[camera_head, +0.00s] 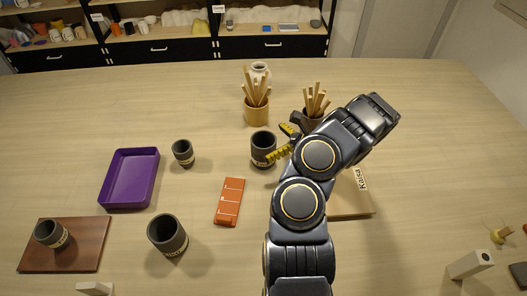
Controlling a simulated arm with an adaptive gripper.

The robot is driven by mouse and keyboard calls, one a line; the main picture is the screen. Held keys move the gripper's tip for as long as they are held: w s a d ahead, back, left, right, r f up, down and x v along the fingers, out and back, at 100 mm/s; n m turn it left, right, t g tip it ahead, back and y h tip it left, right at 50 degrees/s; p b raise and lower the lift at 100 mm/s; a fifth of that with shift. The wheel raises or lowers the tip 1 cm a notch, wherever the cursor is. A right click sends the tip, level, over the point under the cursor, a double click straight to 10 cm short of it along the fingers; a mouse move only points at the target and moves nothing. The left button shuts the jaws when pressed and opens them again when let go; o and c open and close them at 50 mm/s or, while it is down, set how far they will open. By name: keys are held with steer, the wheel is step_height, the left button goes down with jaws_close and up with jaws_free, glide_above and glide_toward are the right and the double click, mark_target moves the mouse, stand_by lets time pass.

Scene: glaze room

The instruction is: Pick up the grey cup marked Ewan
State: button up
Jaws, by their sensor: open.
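Several dark grey cups stand on the table, each with a small pale name label too small to read, so I cannot tell which is marked Ewan. One cup (263,146) stands upright near the middle. Another grey cup (183,151) is right of the purple tray, a third grey cup (167,234) is at the front, and a fourth grey cup (48,232) sits on a brown board at left. My gripper (284,143) is open, its yellow fingertips close to the right side of the middle cup. I cannot tell whether they touch it.
A purple tray (129,181), brown board (88,261) and orange-red block (230,202) lie left and centre. Two holders with wooden sticks (257,109) and a pale vase (260,72) stand behind. A pale wooden board (350,209) is partly hidden by my arm.

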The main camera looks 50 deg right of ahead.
mark_target(253, 142)
steer(key=shift+x, duration=1.5)
steer(key=c, duration=1)
steer(key=shift+o, duration=0.2)
steer(key=shift+r, duration=0.2)
